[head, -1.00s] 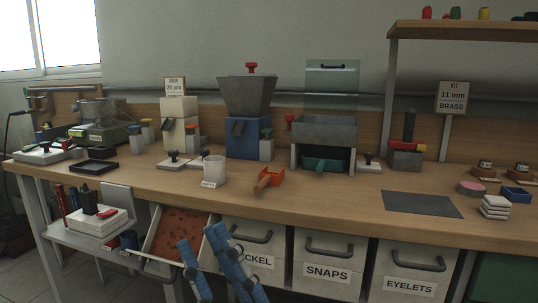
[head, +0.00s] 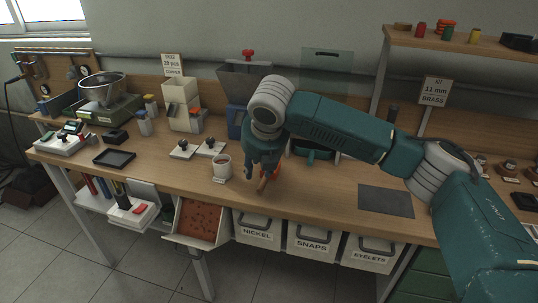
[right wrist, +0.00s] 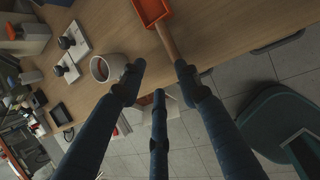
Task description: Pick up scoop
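The scoop has an orange pan and a wooden handle. In the right wrist view its pan (right wrist: 152,11) is at the top, and the handle points down toward my fingers. In the head view the scoop (head: 278,170) lies on the bench near the front edge, partly hidden by my right gripper (head: 258,180). In the right wrist view my right gripper (right wrist: 160,72) is open, its fingers spread. The handle's end is close to the right-hand fingertip; I cannot tell whether they touch. My left gripper is not in view.
A white cup (head: 221,168) stands just left of the gripper. An open bin (head: 198,221) and labelled drawers (head: 312,238) are below the bench edge. A blue hopper machine (head: 236,118) stands behind. A grey mat (head: 386,201) lies to the right on clear bench.

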